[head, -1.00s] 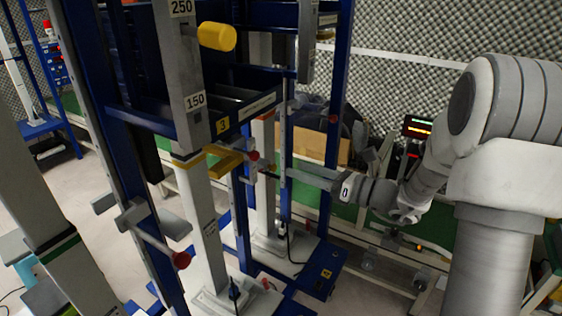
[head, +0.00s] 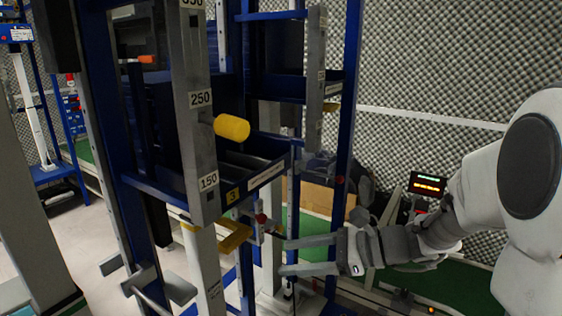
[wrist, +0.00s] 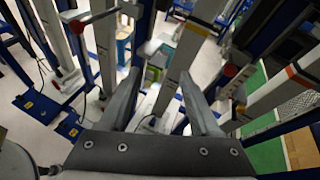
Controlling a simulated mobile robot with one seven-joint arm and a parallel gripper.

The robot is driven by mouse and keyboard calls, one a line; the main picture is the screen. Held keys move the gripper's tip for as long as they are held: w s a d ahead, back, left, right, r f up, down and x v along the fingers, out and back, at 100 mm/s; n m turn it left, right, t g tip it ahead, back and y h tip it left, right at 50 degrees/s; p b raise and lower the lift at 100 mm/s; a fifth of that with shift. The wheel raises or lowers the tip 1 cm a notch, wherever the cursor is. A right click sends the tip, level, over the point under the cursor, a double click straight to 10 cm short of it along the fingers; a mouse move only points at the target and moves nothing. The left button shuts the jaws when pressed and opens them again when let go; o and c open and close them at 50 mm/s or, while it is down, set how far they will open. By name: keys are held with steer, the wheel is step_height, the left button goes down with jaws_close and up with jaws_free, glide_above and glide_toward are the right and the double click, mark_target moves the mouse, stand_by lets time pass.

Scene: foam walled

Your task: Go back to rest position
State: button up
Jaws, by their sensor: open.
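My gripper (head: 282,256) is in the head view at the lower middle, reaching left from my arm. Its two long grey fingers are apart with nothing between them. The fingertips are close to the blue rack (head: 345,130) and its posts; I cannot tell whether they touch. In the wrist view my gripper (wrist: 160,85) shows its two fingers spread, pointing toward a pale post (wrist: 178,70) and the pale floor. No held object shows.
A grey post (head: 190,120) with height labels and a yellow cylinder (head: 231,127) stands left of my gripper. A yellow bracket (head: 236,236) is near the fingertips. A foam wall (head: 440,90), a lit display (head: 427,184) and a cardboard box (head: 312,196) are behind.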

steer(key=s+d+r+n+g+h+p, duration=0.1)
steer(key=s+r+n+g+h+p, duration=0.2)
steer(key=s+n+h, duration=0.65)
steer(key=s+d+r+n+t+h+p, duration=0.3)
steer(key=s+d+r+n, duration=0.3)
steer(key=d+n, duration=0.3)
steer(key=shift+s+n+t+h, duration=0.45)
steer(key=shift+s+t+h, duration=0.15)
steer(key=shift+t, duration=0.2)
steer(key=shift+r, duration=0.1)
